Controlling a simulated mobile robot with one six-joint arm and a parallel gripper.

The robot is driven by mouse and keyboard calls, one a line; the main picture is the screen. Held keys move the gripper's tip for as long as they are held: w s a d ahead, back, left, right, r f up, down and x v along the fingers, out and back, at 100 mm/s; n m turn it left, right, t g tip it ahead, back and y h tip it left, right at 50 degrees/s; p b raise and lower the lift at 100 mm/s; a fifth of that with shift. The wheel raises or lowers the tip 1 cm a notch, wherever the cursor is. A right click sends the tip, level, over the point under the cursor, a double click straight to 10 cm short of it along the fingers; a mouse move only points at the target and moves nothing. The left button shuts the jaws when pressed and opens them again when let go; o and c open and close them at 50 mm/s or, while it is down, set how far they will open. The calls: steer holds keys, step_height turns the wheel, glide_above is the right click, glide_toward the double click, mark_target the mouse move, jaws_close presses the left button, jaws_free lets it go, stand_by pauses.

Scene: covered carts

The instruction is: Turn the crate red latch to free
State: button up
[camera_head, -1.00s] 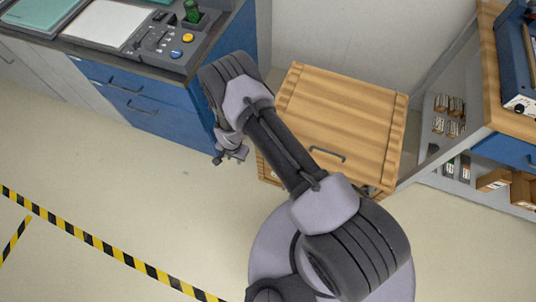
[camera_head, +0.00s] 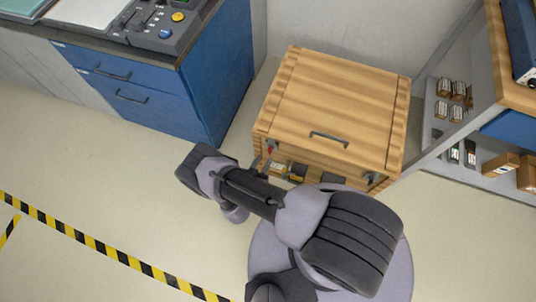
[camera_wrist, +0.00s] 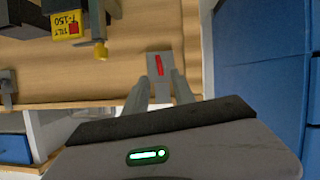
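The wooden crate (camera_head: 350,90) stands with its lid down, a dark handle near the lid's front edge. Its red latch (camera_head: 270,147) is at the front left corner. In the wrist view the red latch (camera_wrist: 158,65) is a thin, slightly slanted red bar on a grey plate, just beyond my fingertips. My gripper (camera_wrist: 161,84) is open and empty, its two fingers apart and pointing toward the latch plate. In the head view my gripper (camera_head: 259,164) is close to the crate's front left corner, partly hidden by my arm.
A yellow label (camera_wrist: 68,25) and a brass-tipped part (camera_wrist: 100,50) sit on the crate front beside the latch. A blue cabinet (camera_head: 190,90) stands left of the crate. A shelf with small boxes (camera_head: 500,165) stands right. Floor in front left is clear.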

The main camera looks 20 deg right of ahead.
mark_target(269, 151)
steer(key=b+x, duration=0.1)
steer(key=x, duration=0.5)
steer(key=shift+b, duration=0.3)
steer(key=shift+c, duration=0.2)
steer(key=shift+a, duration=0.1)
jaws_close()
